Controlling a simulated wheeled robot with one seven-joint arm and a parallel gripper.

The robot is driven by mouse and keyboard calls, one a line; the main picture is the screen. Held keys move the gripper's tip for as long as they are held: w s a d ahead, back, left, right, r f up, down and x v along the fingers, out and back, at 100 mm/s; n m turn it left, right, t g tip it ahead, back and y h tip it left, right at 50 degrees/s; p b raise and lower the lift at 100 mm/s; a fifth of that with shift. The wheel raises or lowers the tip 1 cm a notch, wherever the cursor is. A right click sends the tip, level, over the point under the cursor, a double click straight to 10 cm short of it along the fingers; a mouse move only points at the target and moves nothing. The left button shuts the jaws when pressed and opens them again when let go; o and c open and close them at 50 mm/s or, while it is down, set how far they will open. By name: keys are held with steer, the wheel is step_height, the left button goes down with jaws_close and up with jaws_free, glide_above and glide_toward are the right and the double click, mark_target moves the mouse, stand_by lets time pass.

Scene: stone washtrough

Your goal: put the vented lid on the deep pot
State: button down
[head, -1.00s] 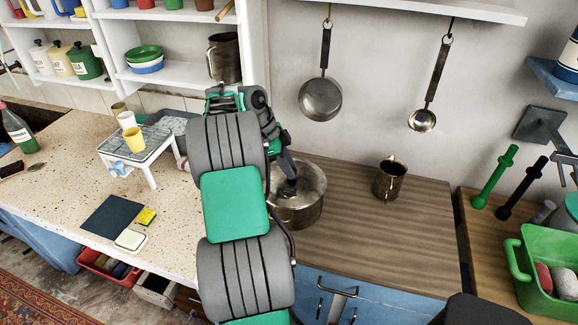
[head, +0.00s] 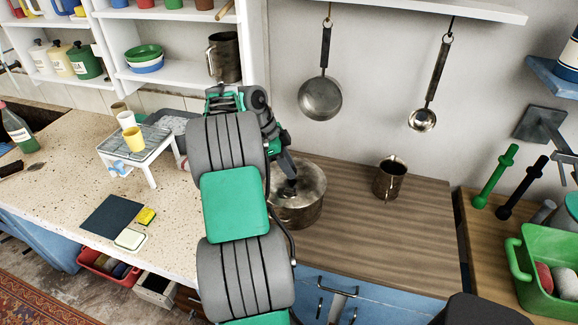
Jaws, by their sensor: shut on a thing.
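The deep pot (head: 300,215) is a metal pot standing on the wooden worktop, partly hidden behind my arm. The vented lid (head: 311,180) is a greyish metal disc at the pot's mouth. My gripper (head: 288,188) points down at the middle of the lid and is shut on it, though the fingertips are small and dark here. The lid looks about level with the rim. I cannot tell whether it rests on the rim or is held just above it. The left side of pot and lid is hidden by my arm.
A metal jug (head: 389,178) stands on the worktop (head: 375,235) to the right of the pot, with clear wood between. A pan (head: 320,99) and a ladle (head: 422,120) hang on the wall behind. A small wire rack (head: 150,172) with cups stands at left.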

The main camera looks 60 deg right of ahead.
steer(key=c, duration=0.5)
jaws_free()
steer(key=shift+r+p, duration=3.1)
steer(key=shift+r, duration=0.4)
